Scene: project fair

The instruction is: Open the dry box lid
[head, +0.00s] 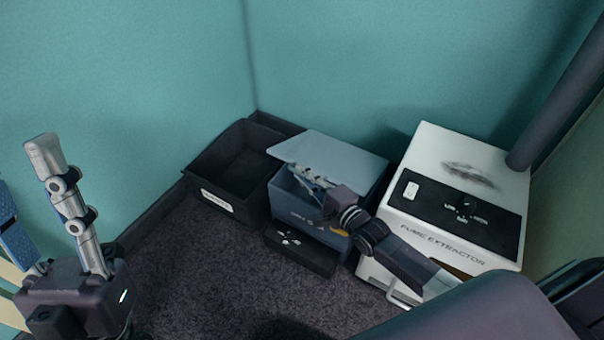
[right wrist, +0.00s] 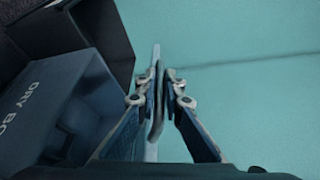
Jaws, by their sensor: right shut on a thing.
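The dry box (head: 297,208) is a blue-grey box on the dark floor, lettered on its front; it also shows at the left of the right wrist view (right wrist: 40,110). Its pale blue-grey lid (head: 335,150) stands raised above the box, with a dark gap under its front edge. My right gripper (head: 312,177) is at the lid's front side. In the right wrist view the fingers (right wrist: 161,92) are shut on the thin lid (right wrist: 152,145), seen edge-on. My left gripper (head: 25,170) is at the far left, fingers apart and empty, far from the box.
A black open bin (head: 215,165) stands left of the dry box. A white fume extractor (head: 465,155) with a dark hose (head: 560,85) stands close on the right. A flat black case (head: 300,252) lies in front of the box. Teal walls are behind; carpet at front left is clear.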

